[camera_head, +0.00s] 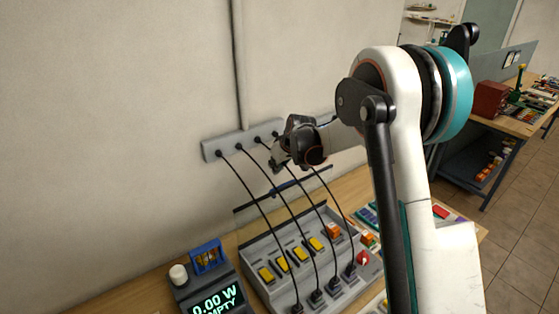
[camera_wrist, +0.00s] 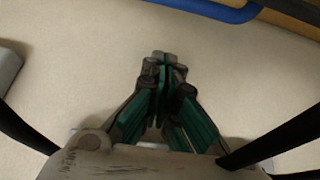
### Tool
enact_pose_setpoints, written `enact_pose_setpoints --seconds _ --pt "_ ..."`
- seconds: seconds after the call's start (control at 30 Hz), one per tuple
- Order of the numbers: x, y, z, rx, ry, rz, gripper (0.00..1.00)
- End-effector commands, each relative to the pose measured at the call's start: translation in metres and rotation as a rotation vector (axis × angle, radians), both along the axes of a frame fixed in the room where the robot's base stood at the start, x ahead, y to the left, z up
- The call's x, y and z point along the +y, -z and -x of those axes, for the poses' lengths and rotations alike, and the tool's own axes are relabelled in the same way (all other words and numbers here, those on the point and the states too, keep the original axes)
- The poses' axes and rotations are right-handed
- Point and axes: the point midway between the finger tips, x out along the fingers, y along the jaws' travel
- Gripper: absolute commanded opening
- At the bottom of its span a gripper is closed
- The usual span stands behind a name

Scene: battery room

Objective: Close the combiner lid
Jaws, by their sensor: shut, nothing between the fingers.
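The combiner (camera_head: 252,250) is a grey sloped box on the bench, with several yellow switches, an orange one and a red knob. Its lid (camera_head: 312,186) looks like a clear panel with dark edges, standing raised at the back of the box, near the wall. My gripper (camera_head: 277,164) is above the lid's upper edge, close to the wall and the cables; I cannot tell whether it touches anything. In the wrist view my gripper (camera_wrist: 164,58) has its green-sided fingers together, with nothing between them. A blue bar (camera_wrist: 225,12) crosses the top of that view, apart from the fingertips.
Several black cables run from a grey wall strip (camera_head: 212,150) down to the combiner's front, passing close to my gripper. A meter (camera_head: 205,290) reading "0.00 W EMPTY" stands at left. Another bench (camera_head: 520,128) with a red box (camera_head: 490,100) is at far right.

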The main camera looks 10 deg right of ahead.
Motion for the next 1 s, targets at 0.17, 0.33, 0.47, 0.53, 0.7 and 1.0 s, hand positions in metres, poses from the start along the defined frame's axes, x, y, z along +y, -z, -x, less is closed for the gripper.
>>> enact_pose_setpoints --seconds 0.17,0.33,0.47,0.53,0.7,1.0 --pt "-0.003 0.014 0.007 0.0 0.001 0.0 0.0" --pt "-0.009 0.018 0.024 0.0 0.001 0.0 0.0" --pt "-0.011 0.02 0.029 0.0 0.001 0.0 0.0" --pt "-0.012 0.02 0.03 0.0 0.001 0.0 0.0" --pt "-0.012 0.02 0.03 0.0 0.0 0.0 0.0" --pt "-0.014 0.02 0.034 -0.022 0.001 -0.009 0.0"
